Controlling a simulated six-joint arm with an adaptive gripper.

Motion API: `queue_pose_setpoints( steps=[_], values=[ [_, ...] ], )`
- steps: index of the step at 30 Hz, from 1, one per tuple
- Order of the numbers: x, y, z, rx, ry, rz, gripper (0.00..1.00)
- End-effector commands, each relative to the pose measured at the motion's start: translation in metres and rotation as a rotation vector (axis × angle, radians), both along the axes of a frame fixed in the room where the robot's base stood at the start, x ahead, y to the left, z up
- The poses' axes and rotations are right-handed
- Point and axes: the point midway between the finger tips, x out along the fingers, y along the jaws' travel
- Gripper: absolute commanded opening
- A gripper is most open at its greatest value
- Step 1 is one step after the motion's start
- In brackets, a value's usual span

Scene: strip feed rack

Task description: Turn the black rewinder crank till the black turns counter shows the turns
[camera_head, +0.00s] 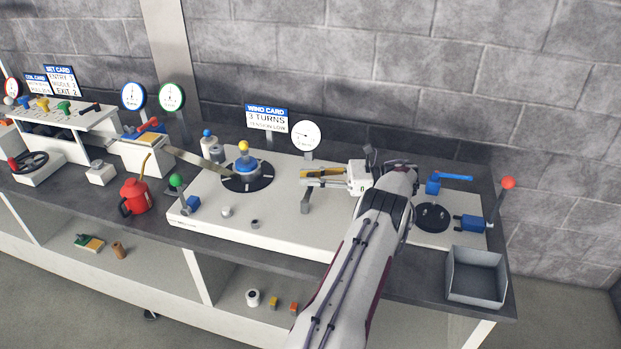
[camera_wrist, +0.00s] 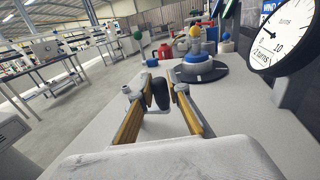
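The turns counter is a white dial with a black rim (camera_wrist: 284,36), marked "turns". It stands at the back of the white panel, and in the head view the dial (camera_head: 305,135) is small. In the wrist view its needle points to the upper left; I cannot read an exact value. The black crank grip (camera_wrist: 161,93) stands upright between my fingertips. A grey crank part (camera_head: 306,203) shows below my gripper (camera_head: 312,177) in the head view. The yellow fingers (camera_wrist: 160,96) straddle the grip; I cannot tell whether both pads touch it.
The wind card (camera_head: 267,119) reads "3 TURNS". A black reel disc (camera_head: 240,187) with a blue and yellow hub sits left of my gripper.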

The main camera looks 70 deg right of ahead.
Motion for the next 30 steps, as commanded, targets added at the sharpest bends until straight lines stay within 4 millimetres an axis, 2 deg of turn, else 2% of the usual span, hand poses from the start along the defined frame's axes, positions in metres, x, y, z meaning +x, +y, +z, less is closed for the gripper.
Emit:
queue_pose_setpoints(
  steps=[17, 23, 30],
  values=[
    [0.000, 0.001, 0.003, 0.001, 0.001, 0.003, 0.32],
    [0.000, 0.001, 0.017, 0.000, 0.001, 0.003, 0.32],
    [0.000, 0.001, 0.046, -0.001, 0.001, 0.002, 0.32]
  ],
)
